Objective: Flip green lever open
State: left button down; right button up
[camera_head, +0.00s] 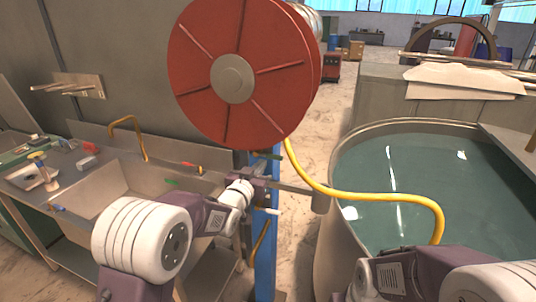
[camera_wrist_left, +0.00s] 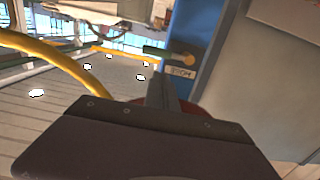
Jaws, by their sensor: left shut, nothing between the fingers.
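The green lever (camera_wrist_left: 160,52) shows in the left wrist view, lying roughly level, with a brass-coloured round end on its right. It sits by a small label plate on the blue post (camera_wrist_left: 208,50). In the head view a small dark green piece (camera_head: 266,155), likely the same lever, shows on the post just below the red reel. My left gripper (camera_head: 266,180) is just below it, beside the post. In the left wrist view its fingers (camera_wrist_left: 162,88) are shut and empty, pointing toward the lever, with a small gap seeming to remain. My right gripper is out of view.
The red hose reel (camera_head: 205,100) hangs above my left gripper. A yellow hose (camera_head: 370,196) runs from it to a round water tank (camera_head: 340,150) at the right. A metal sink bench (camera_head: 110,185) stands at the left.

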aim_at(270, 155)
pick_arm(q)
jog(key=p+x, duration=0.1)
jog(key=x, duration=0.2)
jog(key=d+p+x, duration=0.1)
jog(key=x, duration=0.2)
jog(key=shift+w+r, duration=0.1)
jog(key=shift+r, duration=0.1)
jog(key=shift+w+f, duration=0.2)
jog(key=shift+w, duration=0.45)
